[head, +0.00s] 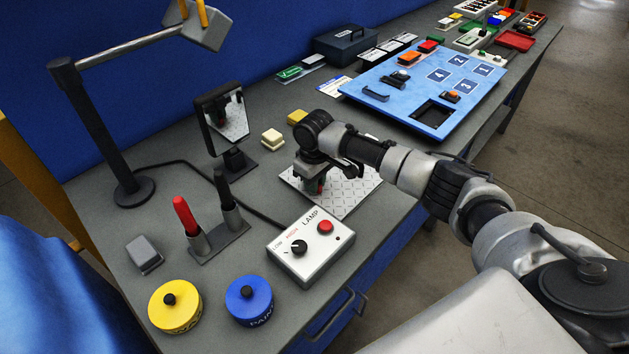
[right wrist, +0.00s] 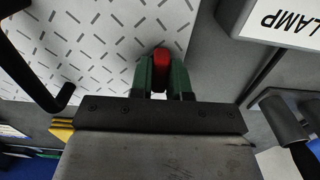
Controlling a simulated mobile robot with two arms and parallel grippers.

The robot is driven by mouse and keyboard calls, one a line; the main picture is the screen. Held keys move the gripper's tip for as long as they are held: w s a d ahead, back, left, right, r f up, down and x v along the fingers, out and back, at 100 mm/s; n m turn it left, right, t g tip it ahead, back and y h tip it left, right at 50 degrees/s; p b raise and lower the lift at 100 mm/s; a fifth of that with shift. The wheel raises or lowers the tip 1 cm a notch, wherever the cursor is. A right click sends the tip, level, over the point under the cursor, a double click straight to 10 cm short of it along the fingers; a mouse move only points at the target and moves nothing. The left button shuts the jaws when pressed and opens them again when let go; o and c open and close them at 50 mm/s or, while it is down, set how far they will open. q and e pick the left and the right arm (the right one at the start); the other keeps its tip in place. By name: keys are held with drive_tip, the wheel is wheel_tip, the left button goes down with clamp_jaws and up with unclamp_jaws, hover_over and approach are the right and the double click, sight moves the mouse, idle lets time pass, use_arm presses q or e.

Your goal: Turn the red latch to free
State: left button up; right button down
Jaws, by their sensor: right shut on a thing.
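The red latch (right wrist: 161,60) shows in the right wrist view as a rounded red piece between the green fingers of my right gripper (right wrist: 162,75). The fingers are shut on it, over a light plate with a dash-like tread pattern (right wrist: 85,50). In the head view my right gripper (head: 315,184) points down at the same tread plate (head: 346,198), and the latch is mostly hidden by the fingers. I cannot tell which way the latch is turned. My left gripper is not in view.
A LAMP control box (head: 308,250) with knob and red button stands in front of the plate. A tilted mirror (head: 223,118) stands behind left. A blue board (head: 400,85) lies behind right. Yellow (head: 176,316) and blue (head: 250,314) round tins sit near the front.

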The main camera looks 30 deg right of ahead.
drive_tip(key=n+p, duration=0.2)
drive_tip(key=n, duration=0.1)
drive_tip(key=shift+r, duration=0.15)
drive_tip(key=n+p, duration=0.1)
drive_tip(key=n, duration=0.8)
drive_tip(key=shift+n+p, duration=0.3)
drive_tip(key=shift+p, duration=0.05)
drive_tip(key=n, duration=0.5)
idle(0.4)
drive_tip(key=c, duration=1.1)
unclamp_jaws()
